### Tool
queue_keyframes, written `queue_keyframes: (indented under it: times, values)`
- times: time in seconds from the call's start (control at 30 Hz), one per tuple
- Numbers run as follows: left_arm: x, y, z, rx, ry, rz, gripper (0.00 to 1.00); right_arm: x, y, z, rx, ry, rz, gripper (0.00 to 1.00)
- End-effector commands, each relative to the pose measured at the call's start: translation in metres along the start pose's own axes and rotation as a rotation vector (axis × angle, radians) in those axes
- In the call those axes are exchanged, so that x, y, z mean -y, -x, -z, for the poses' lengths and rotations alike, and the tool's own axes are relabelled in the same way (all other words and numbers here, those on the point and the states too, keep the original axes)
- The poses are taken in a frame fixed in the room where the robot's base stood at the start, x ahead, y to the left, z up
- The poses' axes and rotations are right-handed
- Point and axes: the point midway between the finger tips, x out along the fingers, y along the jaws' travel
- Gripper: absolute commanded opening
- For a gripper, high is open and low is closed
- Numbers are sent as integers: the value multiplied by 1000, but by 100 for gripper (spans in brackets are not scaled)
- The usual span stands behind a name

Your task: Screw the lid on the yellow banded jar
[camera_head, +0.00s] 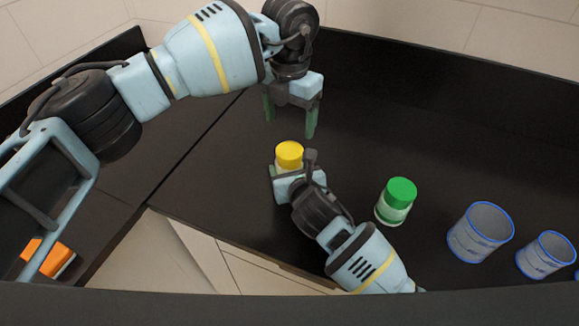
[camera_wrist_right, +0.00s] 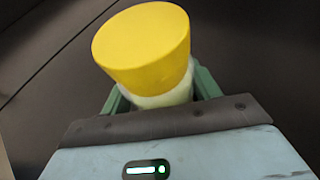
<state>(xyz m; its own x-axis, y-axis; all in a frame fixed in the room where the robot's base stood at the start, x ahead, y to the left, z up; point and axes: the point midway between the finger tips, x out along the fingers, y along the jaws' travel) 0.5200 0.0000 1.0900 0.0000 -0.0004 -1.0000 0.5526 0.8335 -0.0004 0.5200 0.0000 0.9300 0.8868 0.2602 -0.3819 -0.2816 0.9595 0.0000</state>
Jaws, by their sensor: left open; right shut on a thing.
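The yellow-lidded jar (camera_head: 289,154) stands on the black counter in the middle of the head view. Its yellow lid (camera_wrist_right: 142,45) sits on top of the pale jar body (camera_wrist_right: 163,97) in the right wrist view; I cannot tell how tightly it is screwed. My right gripper (camera_head: 283,172) is shut on the jar body from the near side, its green fingers on either side below the lid. My left gripper (camera_head: 290,118) is open and empty, fingers pointing down, behind the jar and apart from it. The contact of the right fingertips is partly hidden.
A green-lidded jar (camera_head: 396,201) stands to the right of my right arm. An orange thing (camera_head: 47,259) lies at the lower left. The counter behind the green-lidded jar is clear, up to a raised black back edge.

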Motion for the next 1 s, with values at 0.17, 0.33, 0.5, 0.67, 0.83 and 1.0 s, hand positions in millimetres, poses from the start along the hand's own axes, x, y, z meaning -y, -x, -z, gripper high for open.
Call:
queue_keyframes:
  times: [0.17, 0.33, 0.5, 0.67, 0.83, 1.0]
  values:
    - [0, 0, 0, 0, 270, 0, 77, 0, 0, 0, -1, 0, 0, 0]
    - [0, 0, 0, 0, 465, 0, 77, 0, 0, 0, -1, 0, 0, 0]
    - [0, 0, 0, 0, 565, 0, 77, 0, 0, 0, -1, 0, 0, 0]
    - [0, 0, 0, 0, 588, 0, 77, 0, 0, 0, -1, 0, 0, 0]
    - [0, 0, 0, 0, 587, 0, 77, 0, 0, 0, -1, 0, 0, 0]
    - [0, -4, 0, -2, 587, 0, 77, 0, 0, 1, -1, 0, 0, 0]
